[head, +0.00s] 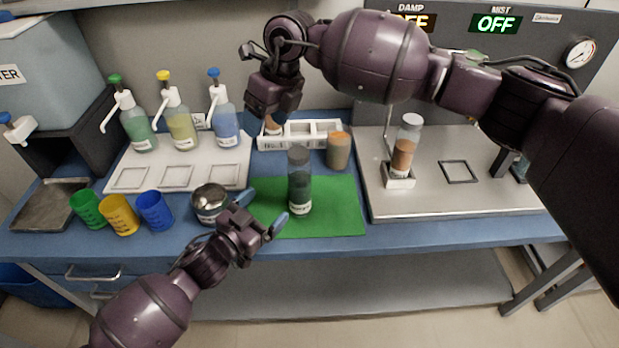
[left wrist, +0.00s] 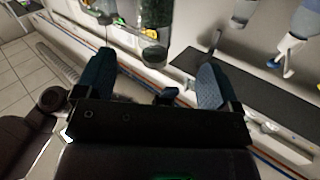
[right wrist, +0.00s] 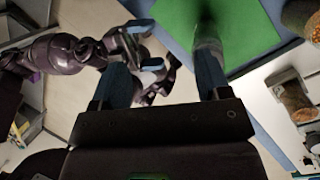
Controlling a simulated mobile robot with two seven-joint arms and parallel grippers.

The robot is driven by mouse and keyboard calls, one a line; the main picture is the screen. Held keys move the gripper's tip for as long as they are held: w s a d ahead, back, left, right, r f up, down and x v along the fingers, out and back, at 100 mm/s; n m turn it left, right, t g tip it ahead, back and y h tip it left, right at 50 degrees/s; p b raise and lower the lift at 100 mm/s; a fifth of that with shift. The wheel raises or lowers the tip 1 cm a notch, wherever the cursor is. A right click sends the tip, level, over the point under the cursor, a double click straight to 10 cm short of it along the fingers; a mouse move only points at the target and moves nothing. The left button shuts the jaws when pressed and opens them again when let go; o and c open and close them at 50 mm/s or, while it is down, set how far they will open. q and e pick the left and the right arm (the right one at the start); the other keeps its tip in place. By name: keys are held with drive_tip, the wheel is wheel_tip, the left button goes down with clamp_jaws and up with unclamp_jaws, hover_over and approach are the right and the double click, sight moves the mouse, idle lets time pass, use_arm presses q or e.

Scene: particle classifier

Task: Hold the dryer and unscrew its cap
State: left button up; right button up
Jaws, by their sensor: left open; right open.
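A tall clear cylinder with dark grey-green contents and a label near its base, which I take for the dryer (head: 300,185), stands upright on the green mat (head: 335,220). Its cap is the greyish top end (head: 298,155). My left gripper (head: 262,210) is open and empty, low to the left of the cylinder, its fingers pointing toward it. In the left wrist view a clear cylinder (left wrist: 152,40) shows beyond the fingertips.
A round metal pot (head: 209,198) sits just left of my left gripper. A jar with an orange lid (head: 338,150) and a white rack (head: 310,130) stand behind the mat. Right is a metal plate (head: 450,205) with a cylinder in a holder (head: 403,155). Coloured cups (head: 120,215) stand left.

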sight(292, 184)
drive_tip(key=d+h, duration=0.1)
drive_tip(key=w+d+h, duration=0.1)
drive_tip(key=d, duration=0.1)
drive_tip(key=d+f+h, duration=0.1)
drive_tip(key=d, duration=0.1)
drive_tip(key=shift+w+d+m+h, duration=0.25)
drive_tip(key=shift+m+h, duration=0.05)
drive_tip(key=shift+m, duration=0.1)
drive_tip(key=shift+s+d+r, duration=0.1)
drive_tip(key=shift+s, duration=0.25)
use_arm(q)
drive_tip(key=shift+n+h, duration=0.4)
drive_tip(key=shift+n, duration=0.3)
drive_tip(key=x, duration=1.1)
drive_tip(key=shift+w+d+r, duration=0.1)
drive_tip(key=shift+d+r, duration=0.05)
drive_tip(key=shift+d, duration=0.1)
use_arm(e)
drive_tip(key=shift+w, duration=0.1)
